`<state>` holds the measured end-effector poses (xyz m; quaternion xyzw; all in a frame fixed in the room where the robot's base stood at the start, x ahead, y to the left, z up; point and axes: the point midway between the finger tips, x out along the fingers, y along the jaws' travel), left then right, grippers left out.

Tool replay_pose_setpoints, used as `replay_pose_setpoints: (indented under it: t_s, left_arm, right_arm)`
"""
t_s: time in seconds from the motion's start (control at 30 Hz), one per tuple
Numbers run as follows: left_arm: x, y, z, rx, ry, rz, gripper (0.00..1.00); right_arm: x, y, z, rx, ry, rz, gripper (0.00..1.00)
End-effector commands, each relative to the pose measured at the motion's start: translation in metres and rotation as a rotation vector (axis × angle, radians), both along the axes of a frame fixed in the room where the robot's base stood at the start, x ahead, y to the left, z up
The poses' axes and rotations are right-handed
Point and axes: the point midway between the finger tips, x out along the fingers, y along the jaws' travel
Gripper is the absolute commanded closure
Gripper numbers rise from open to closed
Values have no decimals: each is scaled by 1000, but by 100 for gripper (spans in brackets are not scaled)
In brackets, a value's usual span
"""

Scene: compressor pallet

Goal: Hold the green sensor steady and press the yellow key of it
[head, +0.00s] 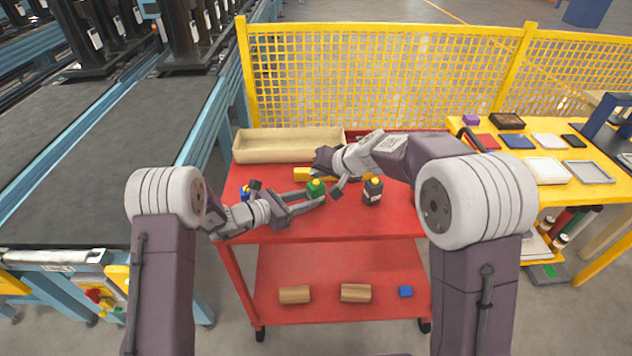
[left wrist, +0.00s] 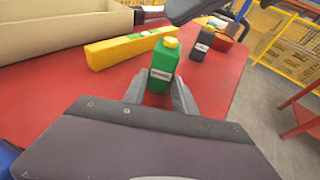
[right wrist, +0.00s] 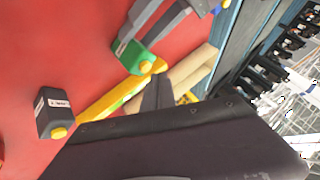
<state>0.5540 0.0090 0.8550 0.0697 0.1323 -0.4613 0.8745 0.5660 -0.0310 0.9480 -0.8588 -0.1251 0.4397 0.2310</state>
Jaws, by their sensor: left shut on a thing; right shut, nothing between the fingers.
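The green sensor (head: 316,188) stands upright over the red cart top, with its yellow key (left wrist: 171,42) on top. My left gripper (head: 309,196) is shut on it, one finger on each side of its lower part in the left wrist view (left wrist: 159,93). My right gripper (head: 338,190) is shut and empty, close to the sensor on its right. In the right wrist view its fingertips (right wrist: 157,82) appear close to the yellow key; the left wrist view shows a gap above the key. I cannot tell the exact distance.
A black bottle-like sensor (head: 373,191) with a yellow top stands to the right. A yellow bar (left wrist: 125,48) lies behind the green sensor. A beige tray (head: 288,144) is at the back of the cart, and a blue object (head: 245,193) at left. The front right cart top is clear.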

Motion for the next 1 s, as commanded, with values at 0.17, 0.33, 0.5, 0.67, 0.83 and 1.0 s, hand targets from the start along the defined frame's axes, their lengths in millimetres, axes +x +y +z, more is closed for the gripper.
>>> replay_pose_setpoints:
  t_s: [0.17,0.33,0.5,0.67,0.83,1.0]
  left_arm:
    - [0,0,0,0,0,0,89]
    - [0,0,0,0,0,0,89]
    - [0,0,0,0,0,0,89]
    - [0,0,0,0,0,0,89]
    - [0,0,0,0,0,0,90]
    - [0,0,0,0,0,0,90]
  right_arm:
    - [0,0,0,0,0,0,100]
    - [0,0,0,0,0,0,100]
    - [0,0,0,0,0,0,100]
    - [0,0,0,0,0,0,100]
    - [0,0,-3,0,1,1,100]
    - [-1,0,-9,1,2,0,100]
